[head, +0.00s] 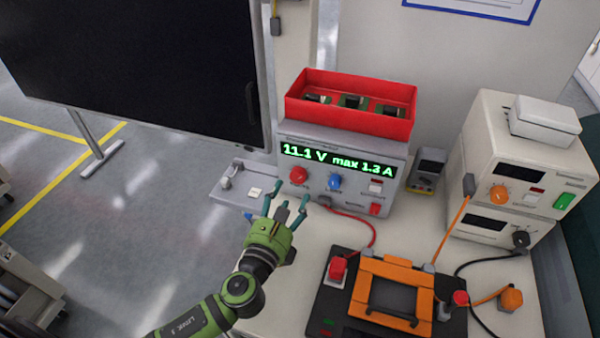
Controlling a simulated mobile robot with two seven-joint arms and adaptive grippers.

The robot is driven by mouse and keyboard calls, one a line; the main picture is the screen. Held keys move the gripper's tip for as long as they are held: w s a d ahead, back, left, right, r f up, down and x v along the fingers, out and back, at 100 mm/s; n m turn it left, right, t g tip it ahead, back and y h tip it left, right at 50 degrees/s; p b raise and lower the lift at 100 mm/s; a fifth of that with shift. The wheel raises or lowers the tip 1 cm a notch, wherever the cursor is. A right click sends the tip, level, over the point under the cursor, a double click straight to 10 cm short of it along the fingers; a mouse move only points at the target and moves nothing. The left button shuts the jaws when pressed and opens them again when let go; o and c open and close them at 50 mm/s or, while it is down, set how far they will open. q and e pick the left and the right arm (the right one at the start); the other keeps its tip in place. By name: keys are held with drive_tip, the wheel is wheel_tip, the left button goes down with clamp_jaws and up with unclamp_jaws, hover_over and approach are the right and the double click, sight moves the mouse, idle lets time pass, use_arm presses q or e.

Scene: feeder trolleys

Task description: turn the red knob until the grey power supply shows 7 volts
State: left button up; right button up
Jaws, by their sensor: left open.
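The grey power supply (351,192) stands on the bench in the middle of the head view. Its green display (338,161) reads 11.1 V max 1.3 A. The red knob (299,175) is at the left of its front panel, with a blue knob (334,182) to its right. My left gripper (286,200) is open and empty, just below and in front of the red knob. Its fingers look apart from the knob. My right gripper is not in view.
A red bin (350,117) with several parts sits on the supply. A red cable (372,228) runs from the supply to a black board with an orange frame (360,301). Beige instruments (485,160) stand at right. A small meter (428,171) is beside the supply.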

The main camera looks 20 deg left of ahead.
sight(297, 179)
use_arm(q)
drive_tip(key=w, duration=0.3)
drive_tip(key=shift+r+p, duration=0.35)
drive_tip(key=shift+p, duration=0.05)
drive_tip(key=shift+w+d+f, duration=0.1)
drive_tip(key=shift+w+f, duration=0.1)
drive_tip(key=shift+w, duration=0.9)
drive_tip(key=shift+c, duration=0.8)
drive_tip(key=c, duration=1)
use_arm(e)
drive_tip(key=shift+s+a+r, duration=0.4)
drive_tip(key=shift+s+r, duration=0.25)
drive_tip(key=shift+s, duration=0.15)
